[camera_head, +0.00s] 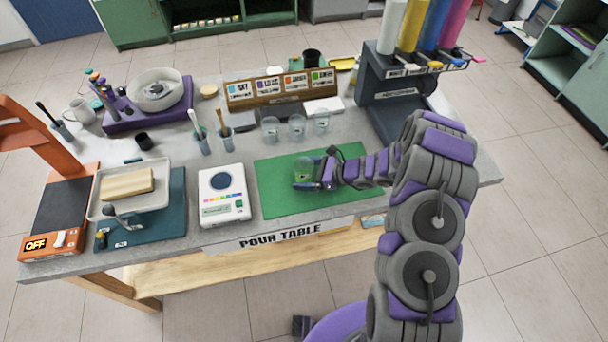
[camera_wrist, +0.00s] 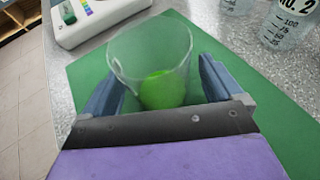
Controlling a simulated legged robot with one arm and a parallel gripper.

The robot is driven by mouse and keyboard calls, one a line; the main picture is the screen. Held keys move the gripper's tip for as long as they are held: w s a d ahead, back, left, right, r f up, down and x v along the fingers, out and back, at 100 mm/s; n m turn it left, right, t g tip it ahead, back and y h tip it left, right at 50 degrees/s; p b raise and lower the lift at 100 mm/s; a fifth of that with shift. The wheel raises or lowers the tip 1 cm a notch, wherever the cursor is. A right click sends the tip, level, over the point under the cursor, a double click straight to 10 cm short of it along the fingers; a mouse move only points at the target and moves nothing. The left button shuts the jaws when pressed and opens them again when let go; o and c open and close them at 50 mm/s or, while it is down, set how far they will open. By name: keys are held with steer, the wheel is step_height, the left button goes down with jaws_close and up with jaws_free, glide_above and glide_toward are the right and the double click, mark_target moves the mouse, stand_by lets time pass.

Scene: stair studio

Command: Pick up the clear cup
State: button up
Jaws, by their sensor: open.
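The clear cup (camera_head: 304,168) stands upright on the green mat (camera_head: 277,206) on the table. In the wrist view the clear cup (camera_wrist: 158,55) appears between the two fingers, with a bright green patch showing through its lower part. My gripper (camera_head: 311,186) is at the cup, low over the mat. In the wrist view my gripper (camera_wrist: 160,85) is open, with one blue-grey finger on each side of the cup. I cannot tell whether either finger touches it. The near lower part of the cup is hidden behind the gripper's dark front edge.
Several clear cups (camera_head: 297,126) stand behind the mat. A white scale (camera_head: 223,195) sits left of it, also at the top left in the wrist view (camera_wrist: 90,15). A dark dispenser rack (camera_head: 390,113) with coloured tubes stands at the back right. The mat's front part is clear.

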steer(key=shift+a+f, duration=0.15)
steer(key=shift+a, duration=0.35)
steer(key=shift+d, duration=0.1)
steer(key=c, duration=1.1)
